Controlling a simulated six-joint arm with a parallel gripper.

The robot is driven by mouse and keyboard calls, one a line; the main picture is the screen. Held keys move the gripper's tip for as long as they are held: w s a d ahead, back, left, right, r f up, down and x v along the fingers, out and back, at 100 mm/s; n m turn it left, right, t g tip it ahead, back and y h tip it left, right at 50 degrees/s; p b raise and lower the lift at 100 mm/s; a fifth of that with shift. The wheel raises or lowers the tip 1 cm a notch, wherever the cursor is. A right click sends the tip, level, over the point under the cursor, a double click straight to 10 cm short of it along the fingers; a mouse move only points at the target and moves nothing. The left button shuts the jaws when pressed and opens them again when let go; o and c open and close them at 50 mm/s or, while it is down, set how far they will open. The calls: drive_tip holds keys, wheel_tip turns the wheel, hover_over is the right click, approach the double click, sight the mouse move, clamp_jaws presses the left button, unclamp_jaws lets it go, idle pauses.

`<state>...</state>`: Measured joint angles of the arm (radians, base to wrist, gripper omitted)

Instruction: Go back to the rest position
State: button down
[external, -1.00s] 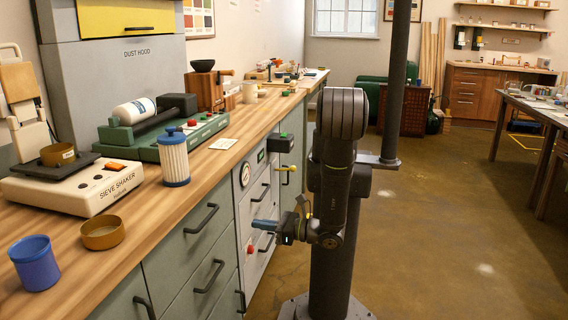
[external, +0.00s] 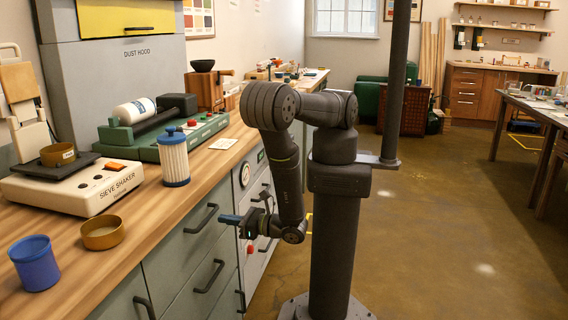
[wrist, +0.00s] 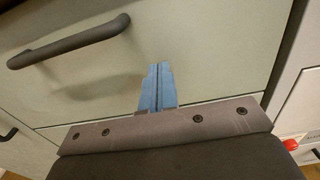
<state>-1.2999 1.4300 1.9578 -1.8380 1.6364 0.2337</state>
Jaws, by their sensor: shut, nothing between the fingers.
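My gripper (external: 230,219) is in front of the drawer fronts below the bench top in the external view, with its blue fingers pointing left towards them. In the wrist view its blue fingers (wrist: 157,88) lie side by side, shut with nothing between them. A grey-green drawer front (wrist: 210,40) fills most of that view behind the fingertips. I cannot tell how close the tips are to it. My arm is bent, with its elbow up near the bench edge and the forearm hanging down.
A dark drawer handle (wrist: 70,42) is near the fingers. The wooden bench top (external: 150,215) holds a blue cup (external: 35,265), a brass sieve pan (external: 103,233), a filter cartridge (external: 175,160) and the sieve shaker (external: 75,190). The floor (external: 440,240) on the right is clear.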

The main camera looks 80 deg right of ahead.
drive_tip(key=shift+w, duration=0.95)
drive_tip(key=shift+s, duration=0.15)
drive_tip(key=s, duration=1.1)
drive_tip(key=shift+s, duration=0.2)
drive_tip(key=shift+w, duration=0.15)
drive_tip(key=shift+w, duration=5.7)
